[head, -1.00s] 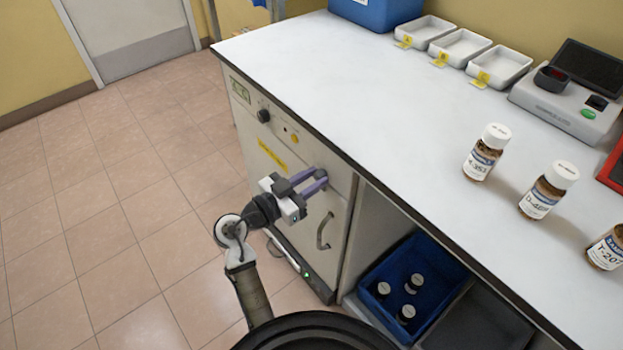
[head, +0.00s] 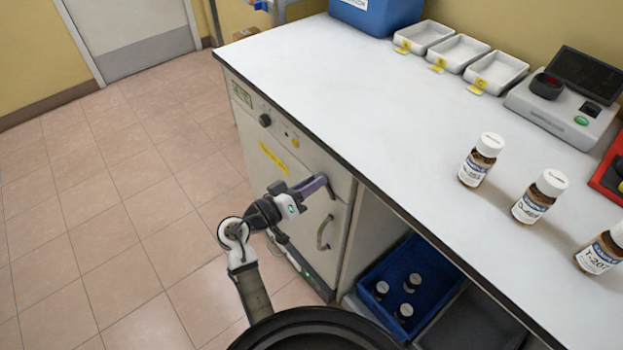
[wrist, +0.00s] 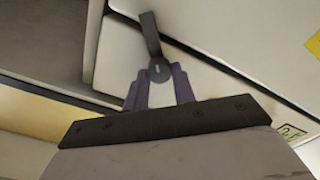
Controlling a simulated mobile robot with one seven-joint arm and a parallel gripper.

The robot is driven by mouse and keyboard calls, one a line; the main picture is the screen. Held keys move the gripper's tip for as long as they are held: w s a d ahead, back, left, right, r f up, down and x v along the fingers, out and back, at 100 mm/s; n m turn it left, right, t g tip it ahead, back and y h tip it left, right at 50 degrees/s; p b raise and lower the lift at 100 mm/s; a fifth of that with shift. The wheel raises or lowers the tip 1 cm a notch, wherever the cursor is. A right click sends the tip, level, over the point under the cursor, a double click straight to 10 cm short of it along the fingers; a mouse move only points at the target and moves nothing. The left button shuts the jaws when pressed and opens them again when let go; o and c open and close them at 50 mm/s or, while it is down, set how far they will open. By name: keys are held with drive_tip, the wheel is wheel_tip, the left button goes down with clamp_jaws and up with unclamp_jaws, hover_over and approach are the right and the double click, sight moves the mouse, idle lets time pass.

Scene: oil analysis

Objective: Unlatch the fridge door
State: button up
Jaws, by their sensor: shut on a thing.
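The fridge (head: 280,215) is a cream cabinet built under the counter, with its door (head: 315,240) closed. A curved handle (head: 324,232) is on the door. In the wrist view, the latch (wrist: 150,36) is a dark grey lever with a round hub, over the seam at the door's edge (wrist: 120,55). My gripper (head: 316,186) reaches the upper part of the fridge front. In the wrist view its purple fingers (wrist: 159,88) stand on both sides of the latch's round hub, shut on it.
The white counter (head: 330,80) overhangs just above my gripper. An open bay right of the fridge holds a blue crate (head: 375,315) with several dark bottles. Labelled sample bottles (head: 480,160) stand on the counter. The tiled floor (head: 120,220) to the left is clear.

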drive_tip(key=shift+n+p, duration=3.75)
drive_tip(key=shift+n, duration=1.35)
drive_tip(key=shift+f, duration=0.1)
drive_tip(key=o, duration=1)
